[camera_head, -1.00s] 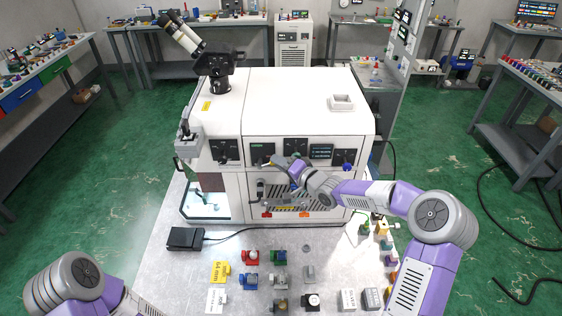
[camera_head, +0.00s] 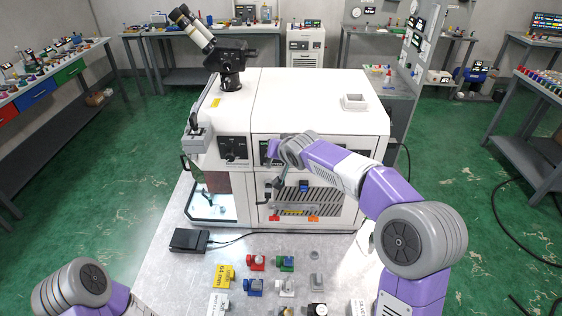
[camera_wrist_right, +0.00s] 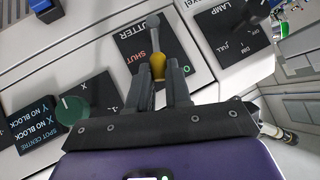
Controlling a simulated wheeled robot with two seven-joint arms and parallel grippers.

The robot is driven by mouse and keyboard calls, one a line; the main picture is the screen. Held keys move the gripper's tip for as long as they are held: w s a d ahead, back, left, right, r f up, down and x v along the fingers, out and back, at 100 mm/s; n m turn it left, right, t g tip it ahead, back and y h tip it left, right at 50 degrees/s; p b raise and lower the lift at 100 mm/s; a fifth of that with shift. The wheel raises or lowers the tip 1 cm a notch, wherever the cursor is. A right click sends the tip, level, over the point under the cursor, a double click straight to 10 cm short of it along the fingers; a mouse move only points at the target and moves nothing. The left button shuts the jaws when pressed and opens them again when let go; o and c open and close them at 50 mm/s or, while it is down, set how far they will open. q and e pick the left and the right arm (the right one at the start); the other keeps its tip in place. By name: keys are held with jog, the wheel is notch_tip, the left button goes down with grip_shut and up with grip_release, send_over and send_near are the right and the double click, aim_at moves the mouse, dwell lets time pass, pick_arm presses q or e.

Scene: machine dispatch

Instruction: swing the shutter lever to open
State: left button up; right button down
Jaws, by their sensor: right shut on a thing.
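The shutter lever (camera_wrist_right: 155,42) shows in the right wrist view, with a grey round knob, a thin stem and a yellow lower part. It stands on a black plate (camera_wrist_right: 143,55) lettered "SHUTTER", with "SHUT" in red beside the lever. My right gripper (camera_wrist_right: 161,74) has its two dark fingers on either side of the yellow part and is shut on it. In the head view my right gripper (camera_head: 273,150) is at the front of the white machine (camera_head: 318,100) and hides the lever. My left arm shows at the lower left; its gripper is out of view.
In the wrist view, a green knob (camera_wrist_right: 70,109) and a lamp dial plate (camera_wrist_right: 235,38) flank the shutter plate. A microscope (camera_head: 228,60) stands on the machine. Several small coloured parts and a black pedal (camera_head: 189,240) lie on the bench in front.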

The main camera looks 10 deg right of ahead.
jog(key=shift+w+a+r+n+g+h+b, duration=0.15)
jog(key=shift+a+n+g+h+b, duration=0.1)
jog(key=shift+a+n+h, duration=0.35)
jog(key=shift+w+a+r+n+g+h+b, duration=0.15)
jog(key=shift+a+n+g+h, duration=0.15)
jog(key=shift+a+h, duration=0.35)
jog(key=shift+d+f, duration=0.1)
jog(key=shift+f, duration=0.05)
jog(key=c, duration=1.1)
grip_release()
jog(key=shift+o, duration=0.2)
jog(key=v, duration=0.7)
jog(key=shift+s+r+b, duration=0.15)
jog(key=shift+r+b, duration=0.1)
jog(key=shift+b, duration=0.2)
